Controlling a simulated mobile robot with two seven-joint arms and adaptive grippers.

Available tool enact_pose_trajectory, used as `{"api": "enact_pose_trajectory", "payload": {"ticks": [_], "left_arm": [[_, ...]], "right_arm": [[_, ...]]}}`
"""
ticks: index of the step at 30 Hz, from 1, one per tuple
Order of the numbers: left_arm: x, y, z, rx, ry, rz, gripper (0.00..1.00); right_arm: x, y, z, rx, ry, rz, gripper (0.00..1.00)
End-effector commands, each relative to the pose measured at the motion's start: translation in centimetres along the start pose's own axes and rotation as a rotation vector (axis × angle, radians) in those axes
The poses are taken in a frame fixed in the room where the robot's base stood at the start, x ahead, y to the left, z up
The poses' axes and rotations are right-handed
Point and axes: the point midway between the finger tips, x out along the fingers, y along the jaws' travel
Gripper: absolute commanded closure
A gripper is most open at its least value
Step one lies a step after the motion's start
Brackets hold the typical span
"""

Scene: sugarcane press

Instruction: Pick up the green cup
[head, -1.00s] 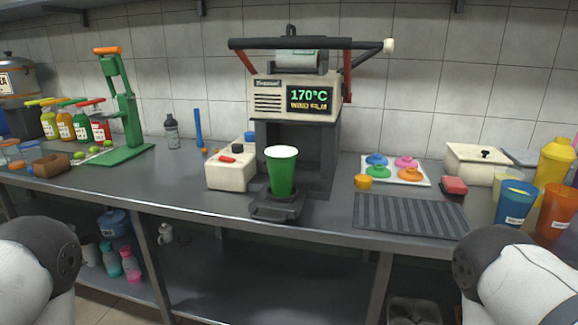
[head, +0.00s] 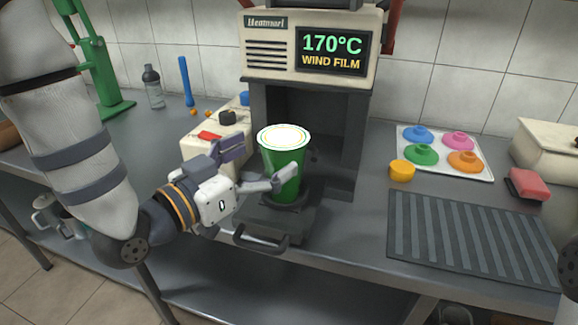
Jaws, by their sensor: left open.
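The green cup (head: 284,165) stands upright in the dark holder (head: 285,215) at the front of the sealing machine (head: 310,60). A white film or lid with a green rim covers its top. My left gripper (head: 264,167) is open, just to the left of the cup. One finger reaches in front of the cup's lower part; the other is at the cup's left, by the white box. I cannot tell whether a finger touches the cup. My right gripper is not in view.
A white box (head: 205,150) with a red button sits left of the cup. A ribbed dark mat (head: 470,240), an orange small cup (head: 402,171) and a tray of coloured lids (head: 480,172) lie to the right. The holder's handle (head: 262,242) sticks out in front.

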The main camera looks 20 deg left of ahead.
Motion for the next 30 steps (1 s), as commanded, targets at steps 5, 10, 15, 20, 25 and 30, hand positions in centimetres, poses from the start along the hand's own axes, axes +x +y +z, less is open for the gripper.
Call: {"api": "enact_pose_trajectory", "payload": {"ticks": [5, 10, 15, 20, 25, 30], "left_arm": [[2.8, 0.1, -0.6, 0.004, 0.006, 0.002, 0.11], [5.4, 0.1, -0.6, 0.002, 0.002, 0.000, 0.11], [5.6, 0.1, -0.7, 0.000, 0.003, -0.001, 0.11], [5.6, 0.1, -0.7, 0.001, 0.003, -0.001, 0.34], [5.6, 0.1, -0.7, 0.001, 0.003, -0.001, 0.73], [5.6, 0.1, -0.8, 0.001, 0.005, -0.001, 0.96]], "right_arm": [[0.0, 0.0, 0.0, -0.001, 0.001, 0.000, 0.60], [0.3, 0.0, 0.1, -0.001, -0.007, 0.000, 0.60], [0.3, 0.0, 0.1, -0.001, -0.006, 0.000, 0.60], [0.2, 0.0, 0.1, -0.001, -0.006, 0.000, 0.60], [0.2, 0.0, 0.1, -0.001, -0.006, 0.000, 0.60], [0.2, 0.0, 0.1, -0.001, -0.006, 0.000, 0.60]]}}
